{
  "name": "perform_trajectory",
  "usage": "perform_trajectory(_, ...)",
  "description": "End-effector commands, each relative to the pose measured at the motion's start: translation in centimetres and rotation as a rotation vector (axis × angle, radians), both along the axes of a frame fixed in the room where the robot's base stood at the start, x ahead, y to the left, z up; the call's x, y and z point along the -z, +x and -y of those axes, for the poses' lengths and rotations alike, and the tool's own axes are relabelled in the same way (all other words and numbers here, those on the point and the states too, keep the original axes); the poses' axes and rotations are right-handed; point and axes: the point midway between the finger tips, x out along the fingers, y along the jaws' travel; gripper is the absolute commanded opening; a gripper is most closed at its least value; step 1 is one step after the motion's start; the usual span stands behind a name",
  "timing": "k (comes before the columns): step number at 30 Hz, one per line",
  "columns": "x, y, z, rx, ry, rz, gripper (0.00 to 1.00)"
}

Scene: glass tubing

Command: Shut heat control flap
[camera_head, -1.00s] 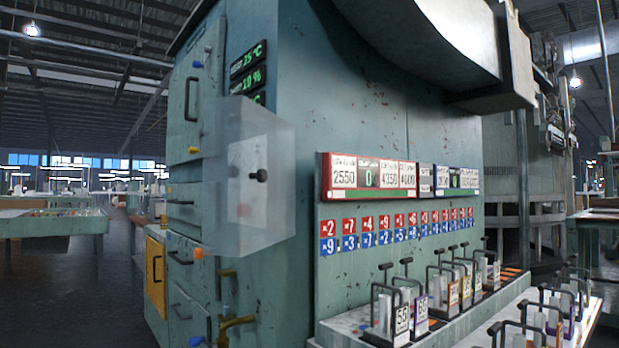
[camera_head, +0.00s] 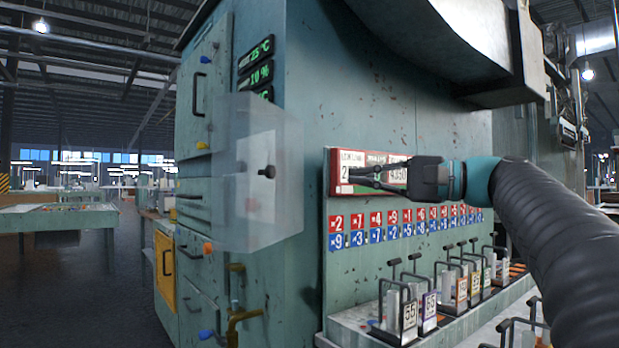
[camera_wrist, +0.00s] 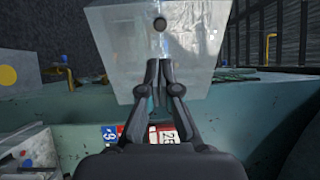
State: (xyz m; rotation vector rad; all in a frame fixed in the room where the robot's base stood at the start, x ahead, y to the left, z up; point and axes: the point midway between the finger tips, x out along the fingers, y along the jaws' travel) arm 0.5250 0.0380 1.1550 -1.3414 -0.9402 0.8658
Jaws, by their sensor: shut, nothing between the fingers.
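The heat control flap appears to be the translucent, box-shaped cover (camera_head: 240,185) with a black knob (camera_head: 268,171). It stands out from the machine's left corner, swung open. In the wrist view the flap (camera_wrist: 120,45) fills the top centre, with its knob (camera_wrist: 159,24) beyond my fingertips. My gripper (camera_head: 352,177) is shut and empty, in front of the red-framed number panel, to the right of the flap in the head view. In the wrist view my fingertips (camera_wrist: 166,68) overlap the flap's lower part; I cannot tell whether they touch it.
The teal machine (camera_head: 310,80) carries the number panel (camera_head: 340,158) and rows of red and blue tags (camera_head: 400,225). A shelf of handled blocks (camera_head: 425,305) stands below. Yellow pipes (camera_head: 240,320) and drawers lie under the flap. Open floor (camera_head: 90,280) lies to the left.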

Motion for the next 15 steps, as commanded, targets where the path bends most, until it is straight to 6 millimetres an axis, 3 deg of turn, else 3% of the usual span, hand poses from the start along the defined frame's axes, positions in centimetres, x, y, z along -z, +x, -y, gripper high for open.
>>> perform_trajectory(15, -0.5, 3.2, -7.8, -0.006, 0.0, -0.001, 0.0)
